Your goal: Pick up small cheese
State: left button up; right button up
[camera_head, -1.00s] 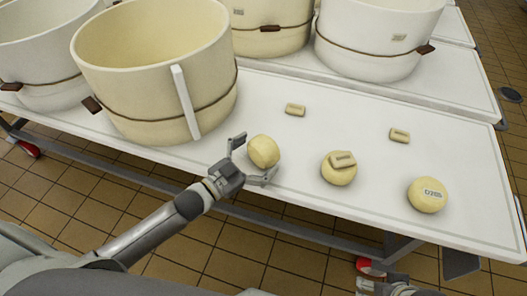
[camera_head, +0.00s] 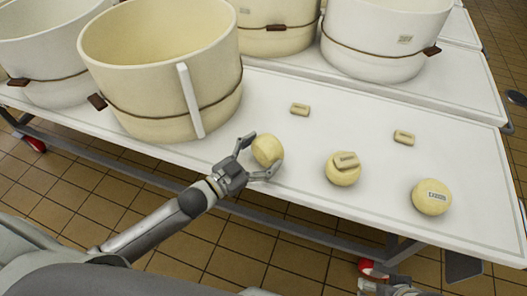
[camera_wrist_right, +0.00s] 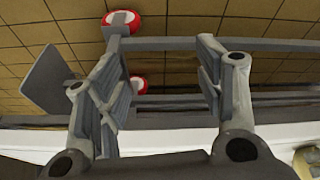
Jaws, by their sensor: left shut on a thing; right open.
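A small round pale-yellow cheese (camera_head: 268,149) sits near the front edge of the white table, right of the large cream vat. My left gripper (camera_head: 263,154) is shut on it, one finger on its far left side and one on its near right side. The cheese appears to be at the table top; I cannot tell whether it is lifted. Two more round cheeses lie to the right: one (camera_head: 342,173) with a small block on top, one (camera_head: 431,197) with a label. My right gripper (camera_wrist_right: 158,75) is open and empty in the right wrist view, below the table's front edge.
The white table (camera_head: 305,190) has two small loose blocks, one behind the cheese (camera_head: 300,109) and one farther right (camera_head: 404,137). A large cream vat (camera_head: 150,110) stands close left of my left gripper. More vats stand behind. The tabletop between the cheeses is clear.

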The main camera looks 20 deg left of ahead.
aim_at(262, 145)
pick_arm(q)
notch_tip(262, 145, up, 4)
jog(key=shift+f+p, duration=0.2)
jog(key=shift+p, duration=0.5)
jog(key=s+d+r+p, duration=0.4)
jog(key=s+r, duration=0.5)
jog(key=s, duration=0.4)
jog(key=shift+s+r, duration=0.2)
jog(key=shift+r, duration=0.05)
pick_arm(e)
notch_tip(262, 145, down, 19)
jog(key=s+g, duration=0.1)
jog(key=shift+s, duration=0.2)
jog(key=shift+r, duration=0.1)
